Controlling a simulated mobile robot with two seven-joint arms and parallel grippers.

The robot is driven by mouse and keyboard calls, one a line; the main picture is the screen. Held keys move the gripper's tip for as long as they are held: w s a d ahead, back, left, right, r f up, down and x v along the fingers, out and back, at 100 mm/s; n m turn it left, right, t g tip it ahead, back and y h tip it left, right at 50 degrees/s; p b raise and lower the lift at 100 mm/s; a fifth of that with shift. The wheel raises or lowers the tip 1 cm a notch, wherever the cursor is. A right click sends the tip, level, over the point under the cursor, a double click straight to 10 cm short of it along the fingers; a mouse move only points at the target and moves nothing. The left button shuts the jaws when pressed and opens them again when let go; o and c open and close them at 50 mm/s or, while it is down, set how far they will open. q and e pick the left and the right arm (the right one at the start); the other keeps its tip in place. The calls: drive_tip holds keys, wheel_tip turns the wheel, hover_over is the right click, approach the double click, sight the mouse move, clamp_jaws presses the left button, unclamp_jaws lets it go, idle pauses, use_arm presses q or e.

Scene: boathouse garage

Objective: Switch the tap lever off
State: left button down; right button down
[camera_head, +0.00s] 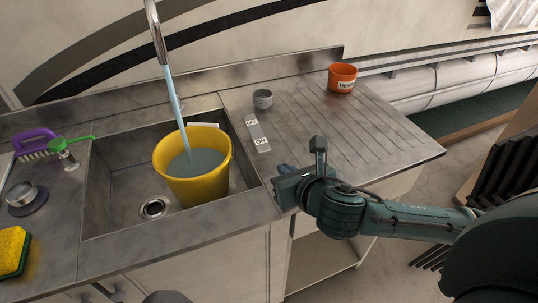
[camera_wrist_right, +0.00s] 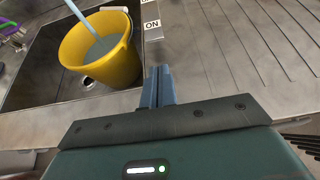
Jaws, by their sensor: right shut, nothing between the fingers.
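A metal tap spout (camera_head: 155,30) hangs over the sink, and a stream of water (camera_head: 174,100) runs from it into a yellow bucket (camera_head: 193,182). The bucket stands in the sink and holds water; it also shows in the wrist view (camera_wrist_right: 101,55). A grey strip with OFF and ON labels (camera_head: 256,132) lies on the counter right of the sink, with a small round grey piece (camera_head: 263,99) behind it. I cannot clearly tell the lever's position. My right gripper (camera_head: 284,169) is shut and empty, in front of the ON label. It also shows in the wrist view (camera_wrist_right: 158,84).
An orange cup (camera_head: 342,78) stands at the back of the ribbed drainboard (camera_head: 365,125), which is otherwise clear. A purple brush (camera_head: 35,144), a green-handled item (camera_head: 66,151), a round metal piece (camera_head: 24,196) and a yellow sponge (camera_head: 12,250) are left of the sink.

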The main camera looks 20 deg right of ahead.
sight(270, 166)
drive_tip(key=shift+w+f, duration=0.1)
drive_tip(key=shift+w, duration=0.05)
drive_tip(key=x, duration=0.9)
drive_tip(key=shift+w+f, duration=0.1)
drive_tip(key=shift+w, duration=0.15)
use_arm(q)
drive_tip(key=shift+s+f, duration=0.25)
drive_tip(key=shift+s, duration=0.05)
